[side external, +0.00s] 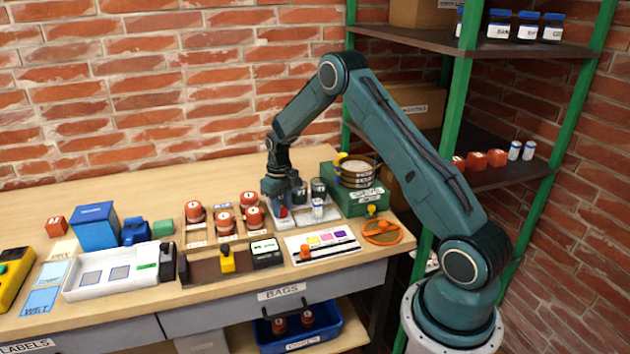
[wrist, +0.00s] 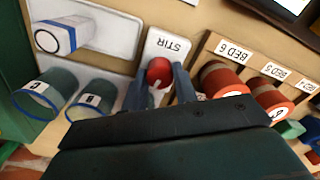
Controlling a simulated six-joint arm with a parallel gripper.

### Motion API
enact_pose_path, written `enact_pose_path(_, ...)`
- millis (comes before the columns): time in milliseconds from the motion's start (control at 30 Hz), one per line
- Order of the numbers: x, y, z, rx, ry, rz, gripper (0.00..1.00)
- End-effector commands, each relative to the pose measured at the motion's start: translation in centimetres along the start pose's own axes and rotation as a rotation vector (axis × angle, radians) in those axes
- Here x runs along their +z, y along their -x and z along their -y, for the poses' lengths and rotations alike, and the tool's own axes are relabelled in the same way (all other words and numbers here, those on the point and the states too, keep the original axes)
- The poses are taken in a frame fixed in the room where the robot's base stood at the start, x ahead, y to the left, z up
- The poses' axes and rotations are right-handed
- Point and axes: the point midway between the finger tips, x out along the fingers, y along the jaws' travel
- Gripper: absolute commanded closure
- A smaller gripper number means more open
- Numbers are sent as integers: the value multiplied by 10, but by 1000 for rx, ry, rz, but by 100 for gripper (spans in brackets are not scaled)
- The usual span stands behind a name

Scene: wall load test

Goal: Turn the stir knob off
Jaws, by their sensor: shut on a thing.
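The stir knob (wrist: 159,71) has a round red top and stands on a white plate labelled STIR (wrist: 168,43) in the wrist view. My gripper (wrist: 160,82) points down at it, with one blue-grey finger on each side, and is shut on the knob. In the side view my gripper (side external: 276,190) is low over the bench, and a bit of the red knob (side external: 283,211) shows beneath it. The lower part of the knob is hidden between the fingers. I cannot tell the knob's set position.
Dark cups (wrist: 40,95) with blue rims and a white vial (wrist: 64,36) stand close on one side. Red-brown jars in a wooden rack labelled BED (wrist: 222,76) stand close on the other. A green box with sieves (side external: 352,197) is right of my gripper.

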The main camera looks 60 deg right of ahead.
Motion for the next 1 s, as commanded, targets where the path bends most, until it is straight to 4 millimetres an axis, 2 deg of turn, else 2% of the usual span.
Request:
enact_pose_path(200, 0, 1, 0, 0, 146, -1, 94)
enact_pose_path(400, 0, 1, 0, 1, 220, -2, 94)
enact_pose_path(900, -1, 1, 0, 1, 245, -2, 94)
enact_pose_path(933, -1, 1, 0, 1, 244, -2, 68)
enact_pose_path(1000, 0, 1, 0, 0, 244, -2, 54)
